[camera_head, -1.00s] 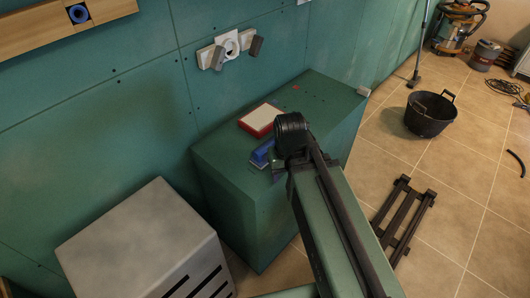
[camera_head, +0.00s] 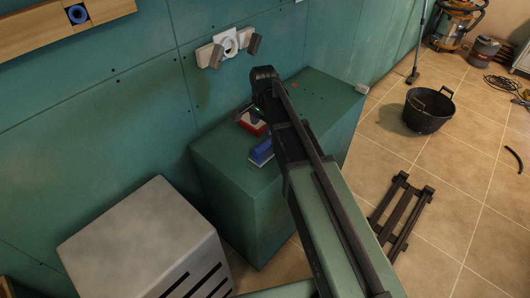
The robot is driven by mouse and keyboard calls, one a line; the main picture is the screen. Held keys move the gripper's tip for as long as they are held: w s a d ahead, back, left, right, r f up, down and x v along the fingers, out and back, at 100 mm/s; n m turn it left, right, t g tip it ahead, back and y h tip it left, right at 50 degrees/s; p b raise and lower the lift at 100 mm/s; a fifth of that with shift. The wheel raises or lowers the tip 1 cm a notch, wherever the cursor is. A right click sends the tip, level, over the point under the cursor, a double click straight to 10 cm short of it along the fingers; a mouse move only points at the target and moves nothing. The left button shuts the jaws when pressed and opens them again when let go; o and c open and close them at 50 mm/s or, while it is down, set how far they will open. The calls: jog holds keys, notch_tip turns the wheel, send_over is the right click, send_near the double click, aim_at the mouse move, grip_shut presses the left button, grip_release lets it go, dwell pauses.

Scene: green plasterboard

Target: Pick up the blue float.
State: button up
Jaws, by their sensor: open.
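The blue float (camera_head: 262,152) lies on the top of the green plasterboard box (camera_head: 225,150), near its front left part. Its right end is close to my arm in the picture. A red and white float (camera_head: 252,124) lies just behind it, partly covered by my gripper. My gripper (camera_head: 246,114) is open and shows only in part, over the red and white float, behind the blue float in the picture. I cannot tell its height above the box. Nothing shows held in it.
A white fitting with grey blocks (camera_head: 229,47) sits on the green wall behind the box. A grey slotted cabinet (camera_head: 140,240) stands at the front left. A black bucket (camera_head: 428,110) and a dark folded stand (camera_head: 402,218) are on the tiled floor at right.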

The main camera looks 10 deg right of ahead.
aim_at(265, 141)
notch_tip(265, 141, down, 6)
jog(key=b, duration=0.4)
jog(key=shift+r+b, duration=0.2)
jog(key=shift+b, duration=0.15)
jog(key=f+b, duration=0.5)
jog(key=shift+s+d+f, duration=0.15)
jog(key=shift+s+d, duration=0.05)
jog(key=shift+r, duration=0.25)
jog(key=c, duration=1.1)
